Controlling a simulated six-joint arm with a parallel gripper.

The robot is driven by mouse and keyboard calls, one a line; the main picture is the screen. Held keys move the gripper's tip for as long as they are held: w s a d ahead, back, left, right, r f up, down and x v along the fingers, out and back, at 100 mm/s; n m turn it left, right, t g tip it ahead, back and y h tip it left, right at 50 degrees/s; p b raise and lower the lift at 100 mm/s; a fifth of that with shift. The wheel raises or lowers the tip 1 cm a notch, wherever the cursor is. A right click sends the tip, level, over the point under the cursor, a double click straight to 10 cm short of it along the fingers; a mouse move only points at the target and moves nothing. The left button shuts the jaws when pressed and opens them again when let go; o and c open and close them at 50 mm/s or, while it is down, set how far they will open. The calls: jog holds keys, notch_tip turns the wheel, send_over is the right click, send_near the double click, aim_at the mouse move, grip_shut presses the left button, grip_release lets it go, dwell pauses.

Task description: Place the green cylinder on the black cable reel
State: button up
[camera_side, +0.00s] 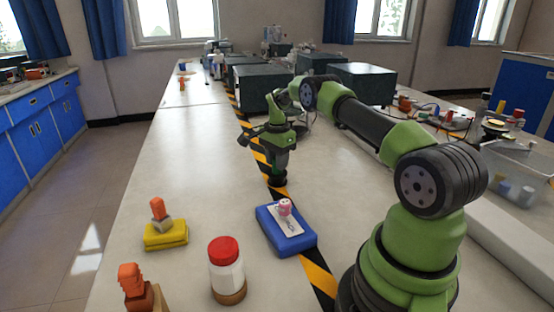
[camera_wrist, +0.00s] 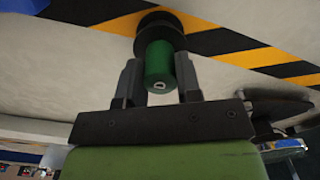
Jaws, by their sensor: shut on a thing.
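My gripper (camera_side: 279,168) points down over the striped tape on the table; in the wrist view its two fingers (camera_wrist: 158,72) are shut on the green cylinder (camera_wrist: 158,60). The black cable reel (camera_wrist: 160,27) shows just beyond the cylinder's far end in the wrist view, and the cylinder covers part of it. In the side view the reel (camera_side: 278,182) stands on the tape directly below my gripper. The cylinder is upright and very close above the reel; I cannot tell whether they touch. In the side view the fingers mostly hide the cylinder.
A blue block (camera_side: 285,231) with a card and a small pink thing lies in front of the reel. A red-lidded jar (camera_side: 226,270) and a yellow block (camera_side: 166,236) stand front left. Dark boxes (camera_side: 262,90) stand behind. The table left of the reel is clear.

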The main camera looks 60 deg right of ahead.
jog(key=o, duration=1)
jog(key=shift+c, duration=0.2)
notch_tip(320, 180, up, 12)
jog(key=s+a+r+n+t, duration=0.3)
jog(key=a+r+n, duration=0.5)
jog(key=a+r, duration=0.8)
jog(key=s+a+f+n+t+y, duration=0.1)
jog(key=s+a+n, duration=0.3)
jog(key=s, duration=0.5)
jog(key=s+a+f+n+t+y, duration=0.1)
jog(key=s+a+n+t, duration=0.2)
jog(key=s+a, duration=0.6)
jog(key=n, duration=0.2)
jog(key=shift+s+a+n, duration=0.3)
jog(key=shift+s, duration=0.1)
